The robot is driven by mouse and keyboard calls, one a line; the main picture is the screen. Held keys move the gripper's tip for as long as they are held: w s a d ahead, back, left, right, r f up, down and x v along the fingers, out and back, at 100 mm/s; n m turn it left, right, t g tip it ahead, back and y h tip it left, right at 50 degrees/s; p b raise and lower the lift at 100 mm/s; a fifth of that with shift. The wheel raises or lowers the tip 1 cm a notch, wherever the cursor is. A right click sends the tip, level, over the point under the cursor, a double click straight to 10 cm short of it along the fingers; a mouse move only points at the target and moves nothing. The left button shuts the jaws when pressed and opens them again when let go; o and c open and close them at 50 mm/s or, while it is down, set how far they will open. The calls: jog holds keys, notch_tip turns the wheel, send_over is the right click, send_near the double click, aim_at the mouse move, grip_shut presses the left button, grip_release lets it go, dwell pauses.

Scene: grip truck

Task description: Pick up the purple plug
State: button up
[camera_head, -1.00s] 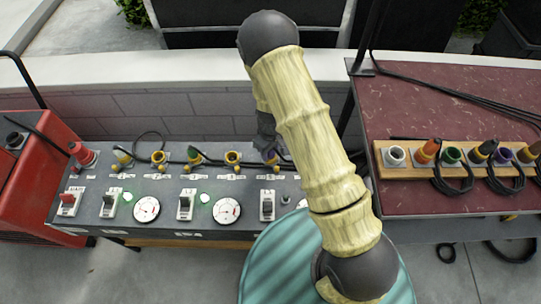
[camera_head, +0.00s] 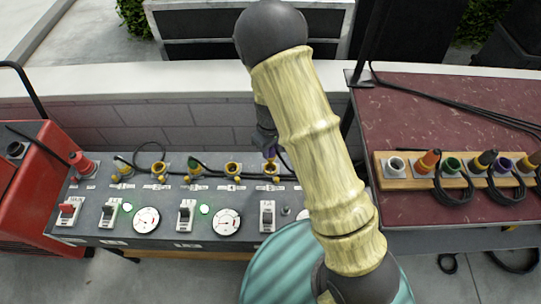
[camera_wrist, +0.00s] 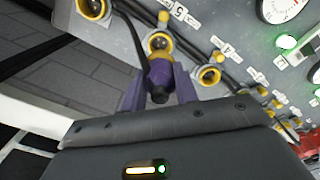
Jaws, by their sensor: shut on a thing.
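The purple plug (camera_wrist: 159,72), with a yellowish band and a dark cable end, sits between the two fingers of my gripper (camera_wrist: 160,88) in the wrist view. My gripper is shut on it. In the head view the plug (camera_head: 270,155) shows as a small purple piece just under my gripper (camera_head: 267,145). A yellow-ringed socket (camera_wrist: 160,42) lies right beyond the plug's front end. It also shows in the head view (camera_head: 271,169), just below the plug. The plug appears out of the socket and close to it, but the exact gap is hard to tell.
The grey panel (camera_head: 102,228) has switches, dials and several yellow sockets, some with plugs. A wooden strip (camera_head: 400,184) with coloured connectors lies on the dark red table (camera_head: 440,120) at right. A red box (camera_head: 30,190) stands at left. A black cable (camera_wrist: 128,22) runs beside the plug.

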notch_tip(320, 180, up, 2)
dwell(0.8)
